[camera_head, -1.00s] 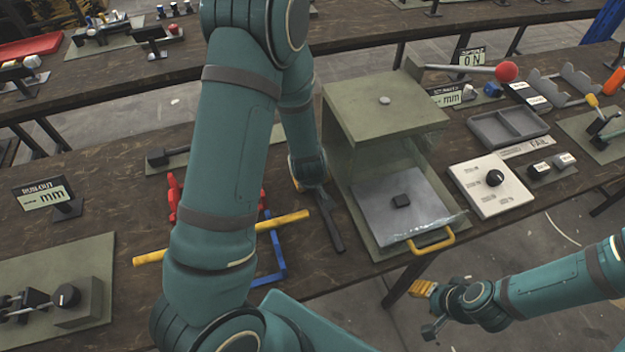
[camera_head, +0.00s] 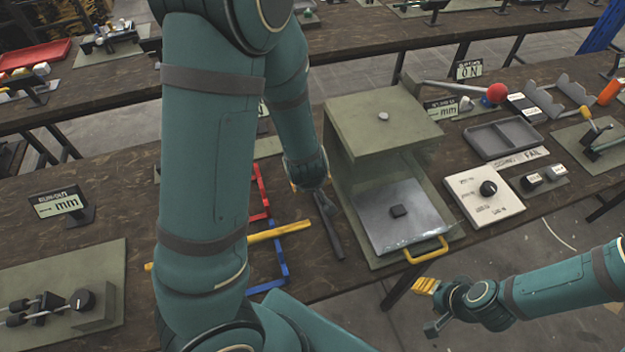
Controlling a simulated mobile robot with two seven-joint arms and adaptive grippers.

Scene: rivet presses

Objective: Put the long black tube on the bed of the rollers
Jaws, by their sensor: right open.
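A long dark bar (camera_head: 329,225), which looks like the black tube, slants across the table just left of the green box. Its upper end meets my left gripper (camera_head: 312,192), whose fingers are mostly hidden behind the wrist; I cannot tell whether they grip it. A green plate (camera_head: 108,268) at the lower left carries dark roller-like parts (camera_head: 40,303) and a block with a black knob, beside a "RUNOUT mm" display (camera_head: 62,203); this looks like the roller bed. My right gripper (camera_head: 429,306) is open and empty, low in front of the table edge.
A yellow rod (camera_head: 278,232) lies across red (camera_head: 260,193) and blue (camera_head: 282,268) frames, partly behind my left arm. The green box (camera_head: 385,125) with a yellow-handled clear cover stands right of the bar. A grey tray (camera_head: 503,138) and white knob panel (camera_head: 487,192) are farther right.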

